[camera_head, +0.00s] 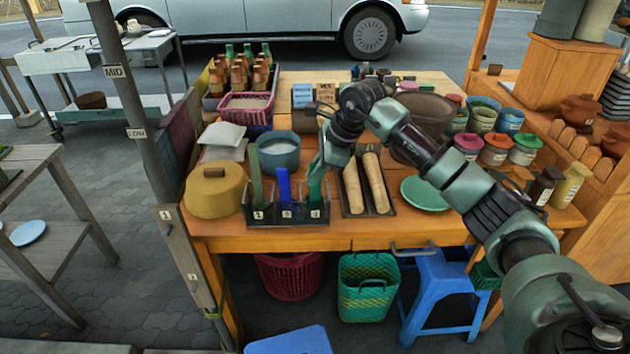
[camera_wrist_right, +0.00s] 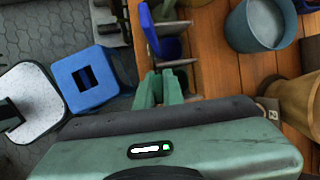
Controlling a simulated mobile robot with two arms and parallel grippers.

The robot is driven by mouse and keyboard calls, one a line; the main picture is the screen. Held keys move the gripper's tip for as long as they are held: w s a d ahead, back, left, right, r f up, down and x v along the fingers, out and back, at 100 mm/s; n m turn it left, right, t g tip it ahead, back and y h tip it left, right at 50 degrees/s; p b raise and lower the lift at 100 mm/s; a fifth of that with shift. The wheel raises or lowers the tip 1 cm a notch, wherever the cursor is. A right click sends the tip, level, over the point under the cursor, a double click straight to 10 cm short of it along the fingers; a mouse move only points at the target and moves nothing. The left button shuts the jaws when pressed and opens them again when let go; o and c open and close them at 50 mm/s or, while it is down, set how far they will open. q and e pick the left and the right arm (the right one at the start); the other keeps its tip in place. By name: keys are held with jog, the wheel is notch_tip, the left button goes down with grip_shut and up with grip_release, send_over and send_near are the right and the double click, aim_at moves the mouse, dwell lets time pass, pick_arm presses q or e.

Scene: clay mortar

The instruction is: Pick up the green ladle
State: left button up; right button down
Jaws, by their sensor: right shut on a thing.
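The green ladle (camera_head: 315,190) stands upright in the right slot, labelled 3, of a black holder (camera_head: 287,217) at the table's front. My right gripper (camera_head: 318,172) comes down from above and is shut on its upper part. The ladle's lower end is hidden by the holder. In the wrist view, green parts (camera_wrist_right: 160,90) show just ahead of my gripper's body; I cannot separate ladle from fingers there. A blue ladle (camera_head: 284,188) and an olive-green ladle (camera_head: 256,180) stand in the other slots. The blue one also shows in the wrist view (camera_wrist_right: 158,38). My left gripper is not in view.
A lidded yellow pot (camera_head: 215,192) stands left of the holder, a blue-grey pot (camera_head: 278,152) behind it. A black tray (camera_head: 352,207) with two rolling pins is close on the right. A green plate (camera_head: 424,194) lies farther right. Bottles and jars fill the back.

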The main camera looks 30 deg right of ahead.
notch_tip(320, 180, up, 19)
jog(key=shift+b, duration=0.45)
jog(key=shift+f, duration=0.15)
dwell(1.8)
